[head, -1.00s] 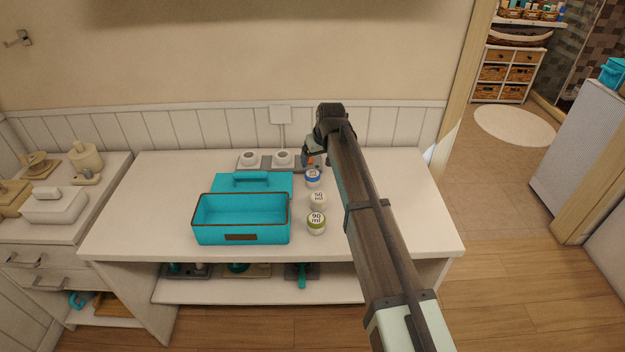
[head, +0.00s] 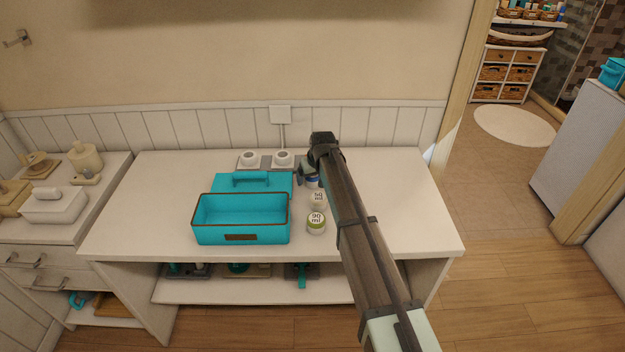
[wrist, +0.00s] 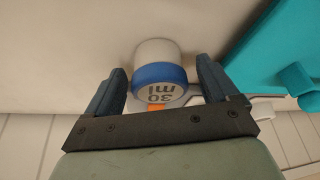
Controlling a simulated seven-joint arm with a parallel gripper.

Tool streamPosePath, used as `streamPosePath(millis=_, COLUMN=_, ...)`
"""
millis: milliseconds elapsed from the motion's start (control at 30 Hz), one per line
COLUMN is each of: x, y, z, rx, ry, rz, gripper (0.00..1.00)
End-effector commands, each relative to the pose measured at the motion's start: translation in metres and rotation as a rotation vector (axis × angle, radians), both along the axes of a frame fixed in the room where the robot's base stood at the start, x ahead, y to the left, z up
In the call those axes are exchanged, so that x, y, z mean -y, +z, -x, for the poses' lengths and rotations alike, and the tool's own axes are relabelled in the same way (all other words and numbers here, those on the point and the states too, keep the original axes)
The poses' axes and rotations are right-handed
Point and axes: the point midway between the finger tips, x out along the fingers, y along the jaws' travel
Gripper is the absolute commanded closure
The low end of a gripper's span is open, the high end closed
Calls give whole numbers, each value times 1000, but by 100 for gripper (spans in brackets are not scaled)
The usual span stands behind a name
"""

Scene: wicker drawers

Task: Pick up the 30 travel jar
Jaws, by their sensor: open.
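The 30 travel jar is a small white jar with a blue band and "30 ml" on its lid. In the wrist view the jar (wrist: 158,72) stands between the two open fingers of my gripper (wrist: 160,88), with a gap showing on each side near the fingertips. My gripper is low over the table and holds nothing.
A 50 ml jar (head: 318,200) and a 90 ml jar (head: 316,223) stand in front of it. A teal box (head: 241,237) and its teal lid (head: 222,183) are to the left. A grey tray with white rolls (head: 265,162) is behind. The table's right side is clear.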

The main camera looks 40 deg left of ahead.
Motion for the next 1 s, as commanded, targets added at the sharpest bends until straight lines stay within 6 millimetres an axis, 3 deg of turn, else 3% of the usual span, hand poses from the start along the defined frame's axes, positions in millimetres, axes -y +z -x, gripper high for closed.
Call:
streamPosePath(millis=267, x=-1, y=-3, z=-1, rx=0, ry=0, rz=-1, gripper=14)
streamPosePath(millis=833, x=-1, y=-3, z=-1, rx=0, ry=0, rz=-1, gripper=68)
streamPosePath(millis=1000, x=-1, y=-3, z=-1, rx=0, ry=0, rz=-1, gripper=70)
